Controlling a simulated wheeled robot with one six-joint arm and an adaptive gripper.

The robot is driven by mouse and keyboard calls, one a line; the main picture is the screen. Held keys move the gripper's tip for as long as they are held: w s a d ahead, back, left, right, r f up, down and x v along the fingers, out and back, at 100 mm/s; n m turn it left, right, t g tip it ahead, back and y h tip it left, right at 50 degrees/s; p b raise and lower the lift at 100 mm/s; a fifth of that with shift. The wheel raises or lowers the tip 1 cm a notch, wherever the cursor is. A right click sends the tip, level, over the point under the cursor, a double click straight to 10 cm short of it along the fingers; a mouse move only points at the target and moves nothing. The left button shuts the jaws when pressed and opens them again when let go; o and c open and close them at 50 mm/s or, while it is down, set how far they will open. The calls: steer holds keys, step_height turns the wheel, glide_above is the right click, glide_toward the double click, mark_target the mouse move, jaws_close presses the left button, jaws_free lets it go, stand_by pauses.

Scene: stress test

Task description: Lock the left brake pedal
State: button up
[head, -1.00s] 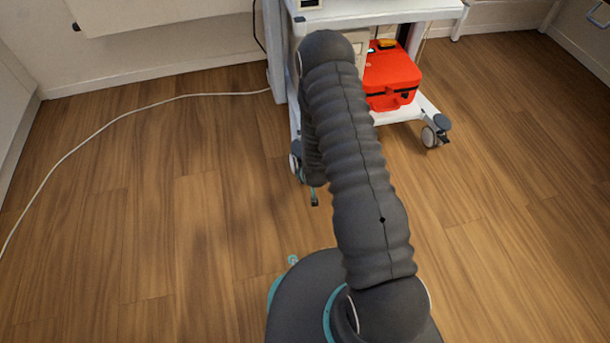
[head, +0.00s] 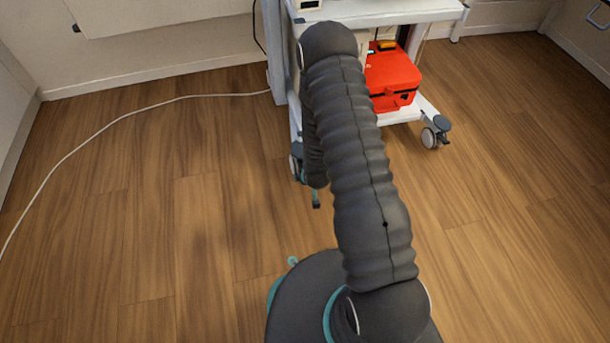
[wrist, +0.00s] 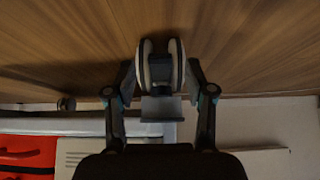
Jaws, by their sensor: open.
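The left front caster (head: 295,164) of the white cart is mostly hidden behind my arm in the head view. In the wrist view the caster wheel (wrist: 150,62) shows close up, between the finger ends. A grey flat tab, which looks like its brake pedal (wrist: 160,108), juts from the caster toward my palm. My gripper (wrist: 161,78) is open, with one finger on each side of the caster. I cannot tell whether the fingers touch it. In the head view only a small end of my gripper (head: 316,199) shows below the arm, near the floor.
The cart (head: 385,16) carries a red case (head: 391,78) on its low shelf. Its right front caster (head: 431,135) has a grey pedal (head: 441,123). A white cable (head: 130,113) runs over the floor at left.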

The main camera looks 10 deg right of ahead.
steer(key=v, duration=0.9)
